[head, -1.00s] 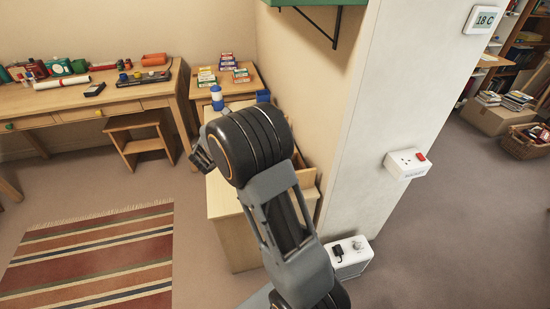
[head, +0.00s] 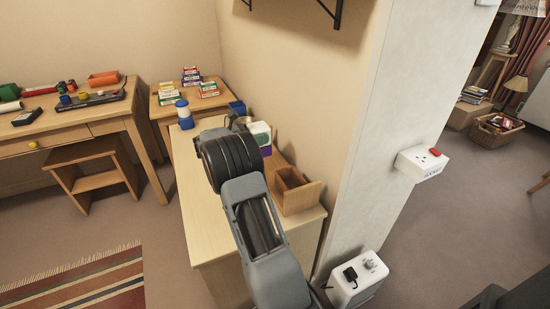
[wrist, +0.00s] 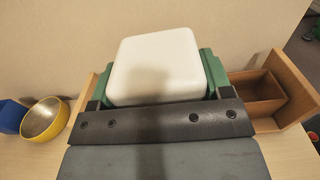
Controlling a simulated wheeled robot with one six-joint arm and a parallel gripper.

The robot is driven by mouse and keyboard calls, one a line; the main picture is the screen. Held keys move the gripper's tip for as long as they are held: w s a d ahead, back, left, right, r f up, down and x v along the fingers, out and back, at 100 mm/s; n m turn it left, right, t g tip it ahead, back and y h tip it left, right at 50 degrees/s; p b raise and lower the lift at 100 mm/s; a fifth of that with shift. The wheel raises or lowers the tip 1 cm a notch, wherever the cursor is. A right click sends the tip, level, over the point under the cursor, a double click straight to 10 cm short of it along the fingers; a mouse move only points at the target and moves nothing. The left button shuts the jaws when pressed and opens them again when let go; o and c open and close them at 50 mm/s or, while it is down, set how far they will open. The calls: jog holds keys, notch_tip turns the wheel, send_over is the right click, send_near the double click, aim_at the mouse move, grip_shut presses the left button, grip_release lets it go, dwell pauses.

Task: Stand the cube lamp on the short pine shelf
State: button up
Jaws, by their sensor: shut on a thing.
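The cube lamp, a white block with rounded edges, fills the upper middle of the wrist view (wrist: 155,66). My gripper (wrist: 157,88) is shut on it, with green finger parts showing on both sides of the lamp. In the head view the white lamp (head: 259,127) shows just past my dark wrist, above the far part of the pale wooden cabinet. My wrist hides much of the gripper there. I cannot tell whether the lamp touches the surface below. No shelf is clearly identifiable as the short pine shelf.
An open wooden box (head: 297,192) stands on the cabinet (head: 205,215), right of the lamp. A yellow bowl (wrist: 45,118) and a blue object (wrist: 11,116) are at its left. The wall is close behind. A black bracket (head: 336,12) hangs above. The cabinet's near left top is clear.

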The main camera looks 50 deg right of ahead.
jog(key=d+f+b, duration=0.1)
jog(key=d+f, duration=0.1)
jog(key=f, duration=0.1)
jog(key=s+d+f+b, duration=0.1)
jog(key=d+f, duration=0.1)
jog(key=f, duration=0.1)
jog(key=s+d+f+b, duration=0.1)
jog(key=d+f, duration=0.1)
jog(key=f, duration=0.1)
jog(key=shift+s+d, duration=0.15)
jog(key=shift+f, duration=0.3)
jog(key=shift+f, duration=0.2)
jog(key=o, duration=1.1)
jog(key=shift+c, duration=0.2)
